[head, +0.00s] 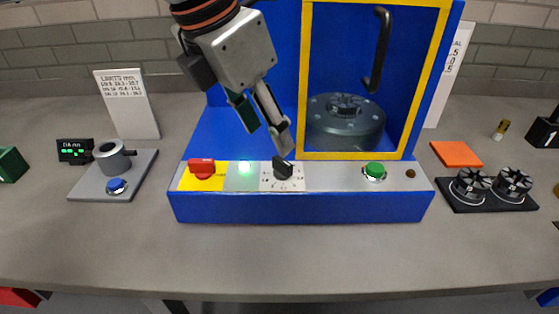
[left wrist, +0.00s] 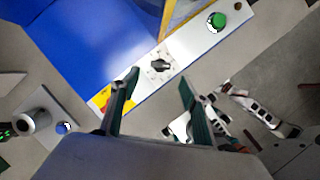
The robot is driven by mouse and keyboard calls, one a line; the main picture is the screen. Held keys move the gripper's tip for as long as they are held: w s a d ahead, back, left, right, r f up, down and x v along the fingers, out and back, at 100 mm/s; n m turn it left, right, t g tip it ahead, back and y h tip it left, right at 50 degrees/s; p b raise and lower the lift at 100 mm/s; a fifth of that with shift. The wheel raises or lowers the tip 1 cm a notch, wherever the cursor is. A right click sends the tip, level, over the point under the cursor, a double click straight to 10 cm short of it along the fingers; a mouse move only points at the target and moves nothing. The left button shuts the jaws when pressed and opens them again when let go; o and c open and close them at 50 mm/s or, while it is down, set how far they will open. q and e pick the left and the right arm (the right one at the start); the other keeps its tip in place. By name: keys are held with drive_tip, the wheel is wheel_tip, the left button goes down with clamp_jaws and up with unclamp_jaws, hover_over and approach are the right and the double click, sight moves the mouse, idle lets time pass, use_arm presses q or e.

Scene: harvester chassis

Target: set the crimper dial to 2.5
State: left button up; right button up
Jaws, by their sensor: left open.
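The crimper dial (head: 283,169) is a black knob on a white scale plate on the front panel of the blue crimper (head: 300,208). Its scale numbers are too small to read surely, and I cannot tell its setting. My left gripper (head: 267,142) is open above the panel, tilted down, with one fingertip close above and behind the dial. In the left wrist view the dial (left wrist: 159,65) lies just beyond the gap between the open fingertips (left wrist: 158,81); contact is not clear. Grey-white parts, apparently my right gripper (left wrist: 262,111), show there; its fingers are unclear.
A yellow-framed opening (head: 302,80) stands behind. A grey fixture (head: 113,160) is left, a black tray (head: 487,207) right. The front table strip is clear.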

sight(281, 161)
use_arm(q)
drive_tip(key=b+x, duration=0.1)
drive_tip(key=x, duration=0.7)
drive_tip(key=c, duration=1.1)
